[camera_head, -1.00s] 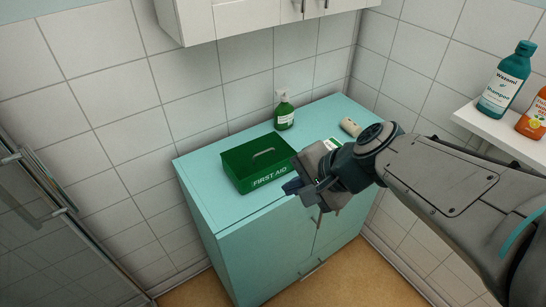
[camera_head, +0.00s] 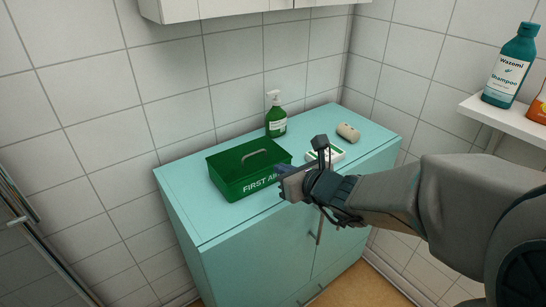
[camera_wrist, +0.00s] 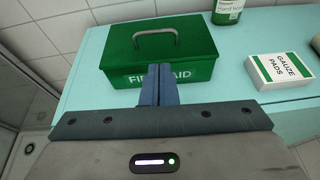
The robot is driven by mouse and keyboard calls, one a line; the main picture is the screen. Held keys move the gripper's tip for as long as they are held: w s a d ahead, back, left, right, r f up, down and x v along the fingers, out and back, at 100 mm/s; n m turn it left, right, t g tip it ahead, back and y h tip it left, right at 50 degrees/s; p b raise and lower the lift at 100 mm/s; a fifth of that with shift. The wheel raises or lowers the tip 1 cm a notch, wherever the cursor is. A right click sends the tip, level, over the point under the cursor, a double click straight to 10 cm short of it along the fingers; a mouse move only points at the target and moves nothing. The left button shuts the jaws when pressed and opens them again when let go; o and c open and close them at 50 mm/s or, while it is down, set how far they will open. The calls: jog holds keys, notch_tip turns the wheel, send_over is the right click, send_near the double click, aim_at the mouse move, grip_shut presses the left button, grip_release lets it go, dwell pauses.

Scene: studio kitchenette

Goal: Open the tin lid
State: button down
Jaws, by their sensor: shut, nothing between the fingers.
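The tin is a green first aid box (camera_head: 238,183) with white lettering on its front, standing on the turquoise cabinet top. Its lid (camera_head: 228,163) is closed and has a grey handle (camera_head: 254,155) on top. The tin also shows in the wrist view (camera_wrist: 121,75), upright and straight ahead, with its handle (camera_wrist: 155,35) above. My gripper (camera_head: 280,172) is at the front right of the tin in the head view. In the wrist view its blue fingers (camera_wrist: 159,72) are together and empty. They cover part of the lettering; whether they touch the tin I cannot tell.
A wall shelf (camera_head: 510,118) with a shampoo bottle (camera_head: 509,68) is at the right. Bare cabinet top lies left of the tin.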

aim_at(264, 168)
jog(key=b+x, duration=0.1)
jog(key=x, duration=0.8)
jog(key=shift+w+a, duration=0.1)
jog(key=shift+r, duration=0.15)
jog(key=shift+r+p, duration=0.15)
jog(key=shift+p, duration=0.4)
jog(key=shift+r+p, duration=0.15)
jog(key=shift+p, duration=0.45)
